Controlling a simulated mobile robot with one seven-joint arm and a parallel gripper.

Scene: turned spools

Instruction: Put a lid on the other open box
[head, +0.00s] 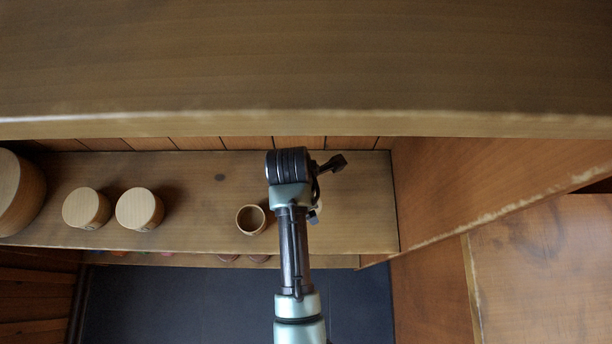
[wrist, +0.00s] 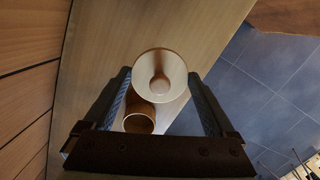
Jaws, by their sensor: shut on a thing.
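My gripper (wrist: 160,98) points down over the shelf, with one finger on each side of a pale round piece. This piece (wrist: 150,91) has a small knob in its middle and looks like a lid; I cannot tell exactly where the fingers touch it. In the head view my arm hides most of it, and only a pale edge shows. An open round box (head: 251,219) stands upright on the shelf just left of my arm. Its dark inside also shows in the wrist view (wrist: 139,123), partly overlapped by the pale piece.
Two pale round closed-looking boxes (head: 86,208) (head: 140,208) stand left on the shelf (head: 190,228), with a larger round one (head: 18,192) at the far left. A wooden side panel (head: 440,180) bounds the shelf on the right. The shelf between the boxes is clear.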

